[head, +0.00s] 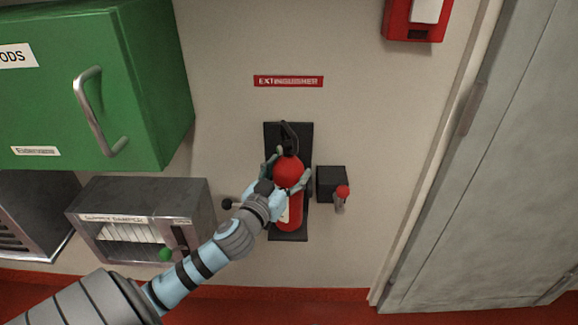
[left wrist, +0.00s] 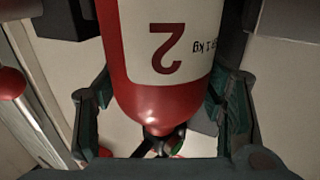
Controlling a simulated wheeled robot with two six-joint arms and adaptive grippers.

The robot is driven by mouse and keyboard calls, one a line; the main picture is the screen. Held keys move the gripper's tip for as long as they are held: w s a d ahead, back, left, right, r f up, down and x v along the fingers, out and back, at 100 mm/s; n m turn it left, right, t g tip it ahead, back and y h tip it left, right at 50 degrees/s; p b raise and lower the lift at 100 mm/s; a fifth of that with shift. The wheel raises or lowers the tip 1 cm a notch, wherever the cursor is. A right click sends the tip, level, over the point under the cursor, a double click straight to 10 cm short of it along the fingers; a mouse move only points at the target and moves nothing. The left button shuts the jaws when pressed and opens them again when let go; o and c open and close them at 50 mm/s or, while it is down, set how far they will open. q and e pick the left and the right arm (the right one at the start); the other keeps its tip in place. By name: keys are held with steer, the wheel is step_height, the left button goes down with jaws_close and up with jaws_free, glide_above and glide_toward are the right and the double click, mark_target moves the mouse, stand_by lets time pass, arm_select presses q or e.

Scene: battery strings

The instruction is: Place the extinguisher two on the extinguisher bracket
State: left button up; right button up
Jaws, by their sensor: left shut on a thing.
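A red extinguisher (head: 288,172) with a black top stands upright against the dark extinguisher bracket (head: 273,138) on the wall, under a red sign. My left gripper (head: 284,178) is shut on the extinguisher, with its fingers around the upper body. In the left wrist view the extinguisher (left wrist: 165,100) fills the middle, its white label showing a 2, between the fingers of my left gripper (left wrist: 165,115). The gripper and arm hide part of the extinguisher's left side. I cannot tell whether it rests on the bracket. My right gripper is not in view.
A small black box with a red-knobbed lever (head: 341,192) sits just right of the bracket. A damper box with a green-knobbed lever (head: 190,212) is at the left, below a green cabinet (head: 145,60). A grey door (head: 490,170) is at the right.

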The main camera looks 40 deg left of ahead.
arm_select(q)
steer(key=shift+w+f, duration=0.15)
steer(key=shift+f, duration=0.35)
steer(key=shift+r, duration=0.15)
steer(key=o, duration=2)
steer(key=shift+c, duration=0.2)
steer(key=shift+s, duration=0.5)
steer(key=v, duration=1.1)
steer(key=shift+p, duration=0.3)
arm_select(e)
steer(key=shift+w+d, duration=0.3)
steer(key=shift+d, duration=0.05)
